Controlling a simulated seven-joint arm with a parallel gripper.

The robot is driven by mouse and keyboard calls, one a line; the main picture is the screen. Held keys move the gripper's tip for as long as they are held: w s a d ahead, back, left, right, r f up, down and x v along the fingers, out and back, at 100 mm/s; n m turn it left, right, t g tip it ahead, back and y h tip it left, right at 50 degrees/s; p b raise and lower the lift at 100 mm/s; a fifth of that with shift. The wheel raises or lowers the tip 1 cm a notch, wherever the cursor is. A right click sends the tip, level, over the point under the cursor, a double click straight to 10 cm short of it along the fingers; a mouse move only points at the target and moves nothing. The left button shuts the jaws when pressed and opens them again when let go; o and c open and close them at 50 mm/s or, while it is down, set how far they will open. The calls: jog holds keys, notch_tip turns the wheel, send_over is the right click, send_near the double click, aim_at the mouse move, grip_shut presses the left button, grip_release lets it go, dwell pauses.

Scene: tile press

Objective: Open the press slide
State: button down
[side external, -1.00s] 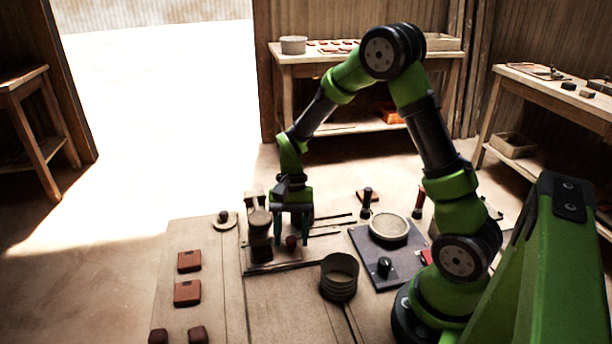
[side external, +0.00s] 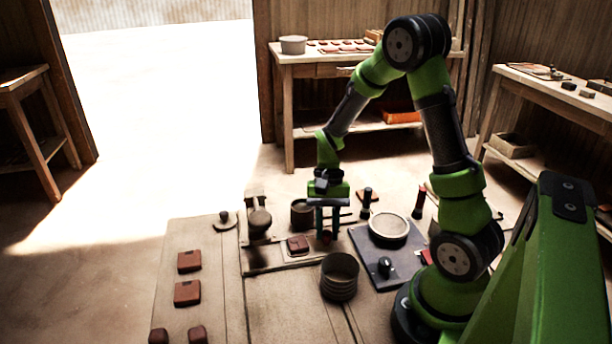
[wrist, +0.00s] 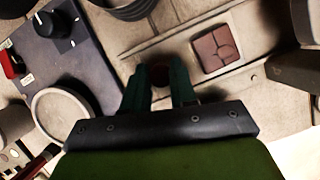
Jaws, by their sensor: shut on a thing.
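My gripper (side external: 326,236) is shut on a dark red knob (side external: 325,237) at the right end of the press slide. In the wrist view the knob (wrist: 159,74) sits between my two green fingers (wrist: 160,90). The slide (side external: 280,262) lies pulled out to the right of the press (side external: 259,223). A red-brown tile (side external: 298,243) lies in the open on the slide, left of my fingers. In the wrist view the tile (wrist: 216,48) shows pressed lines on its top. The press is partly seen at the right edge there (wrist: 298,72).
A ribbed round pot (side external: 339,278) stands just in front of the slide. A dark plate (side external: 368,250) with a round pale dish (side external: 389,228) and a black knob (side external: 385,266) lies to the right. A dark cup (side external: 302,213) stands behind. Several tiles lie on the board at left.

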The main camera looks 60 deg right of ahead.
jog(key=shift+s+d, duration=0.9)
jog(key=shift+d, duration=0.05)
jog(key=c, duration=0.9)
grip_release()
jog(key=v, duration=1.7)
